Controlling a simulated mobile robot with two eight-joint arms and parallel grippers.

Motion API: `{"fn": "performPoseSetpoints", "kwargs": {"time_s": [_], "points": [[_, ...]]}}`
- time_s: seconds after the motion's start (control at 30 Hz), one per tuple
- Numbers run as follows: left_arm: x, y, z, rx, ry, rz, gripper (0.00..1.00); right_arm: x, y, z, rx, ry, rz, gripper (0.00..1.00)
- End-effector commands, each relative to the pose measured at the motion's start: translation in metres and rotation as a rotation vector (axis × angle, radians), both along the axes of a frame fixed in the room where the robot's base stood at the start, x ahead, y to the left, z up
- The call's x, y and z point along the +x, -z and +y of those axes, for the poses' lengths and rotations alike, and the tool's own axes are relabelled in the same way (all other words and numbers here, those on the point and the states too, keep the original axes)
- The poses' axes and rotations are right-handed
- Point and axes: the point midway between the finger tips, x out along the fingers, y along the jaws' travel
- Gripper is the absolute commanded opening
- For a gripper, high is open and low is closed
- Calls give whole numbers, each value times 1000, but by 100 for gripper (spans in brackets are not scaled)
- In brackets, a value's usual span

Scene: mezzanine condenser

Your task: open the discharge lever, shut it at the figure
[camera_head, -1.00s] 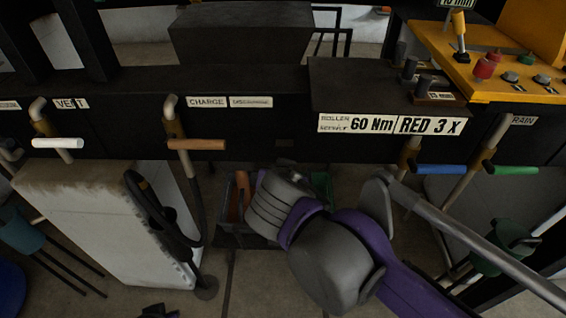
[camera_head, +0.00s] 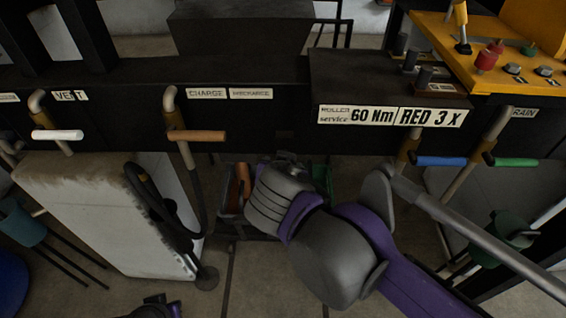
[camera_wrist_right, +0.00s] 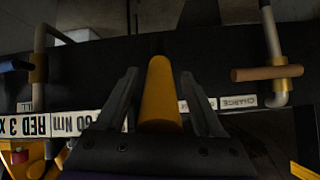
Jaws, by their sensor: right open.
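My right arm's grey wrist (camera_head: 279,196) hangs in front of the dark panel in the head view; its fingertips are hidden there. In the right wrist view, my right gripper (camera_wrist_right: 160,78) is open, fingers on either side of a yellow cylinder (camera_wrist_right: 160,100). I cannot tell whether they touch it. A brown-handled lever (camera_head: 196,136) is under the CHARGE plate (camera_head: 206,93); its handle also shows in the wrist view (camera_wrist_right: 267,73). The plate beside it (camera_head: 251,93) is too blurred to read surely. A dark and purple part of my left gripper (camera_head: 160,305) shows at the bottom edge.
Other levers have white (camera_head: 57,135), blue (camera_head: 441,161) and green (camera_head: 516,162) handles. A plate reads 60 Nm, RED 3 X (camera_head: 392,116). A yellow control console (camera_head: 440,45) is at upper right. A pale block (camera_head: 105,215) and dark hose (camera_head: 150,205) stand below left.

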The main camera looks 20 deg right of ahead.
Motion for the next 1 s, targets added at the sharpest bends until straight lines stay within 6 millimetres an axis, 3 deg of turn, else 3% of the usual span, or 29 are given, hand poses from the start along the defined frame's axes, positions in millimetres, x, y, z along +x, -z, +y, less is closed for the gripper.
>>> {"fn": "performPoseSetpoints", "kwargs": {"time_s": [0.5, 1.0], "points": [[2, -12, 0, 0, 0, -5, 0, -69, -56, 21, 2, -4, 0, 69], [3, -13, 0, 0, 0, -5, 0, -77, -62, 22, 1, 1, 0, 69]]}}
